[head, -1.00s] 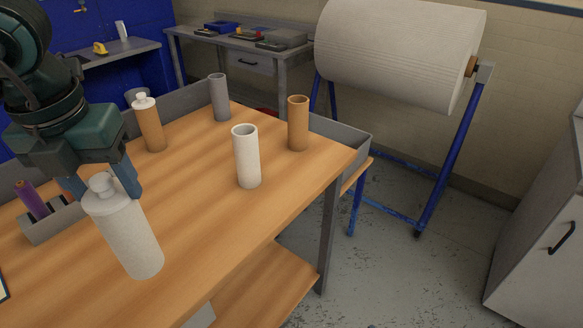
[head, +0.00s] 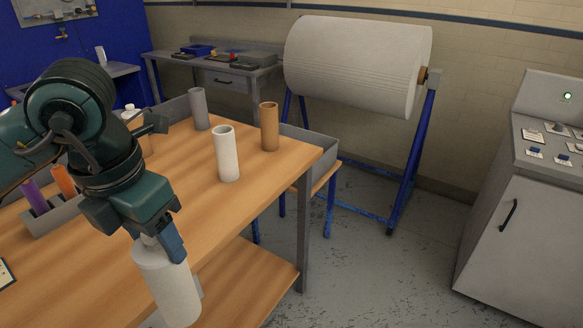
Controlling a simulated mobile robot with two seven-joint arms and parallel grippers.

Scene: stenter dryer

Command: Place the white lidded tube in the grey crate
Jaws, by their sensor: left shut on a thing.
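The white lidded tube (head: 168,285) hangs nearly upright, tilted slightly, at the front edge of the wooden table. My left gripper (head: 160,247) is shut on its lid end from above; the fingers partly hide the lid. The lower part of the tube is over the table's edge, in front of the lower shelf. A grey open-topped crate (head: 318,147) shows behind the table's far right corner, on a wooden-topped stand; its inside is mostly hidden. A bit of another grey object shows behind the held tube, too little to identify. My right gripper is not in view.
A white open tube (head: 227,155), a brown tube (head: 270,127) and a grey tube (head: 199,110) stand on the table (head: 240,195). A small grey holder (head: 52,218) has purple and orange tubes. A large white roll (head: 355,65) stands behind.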

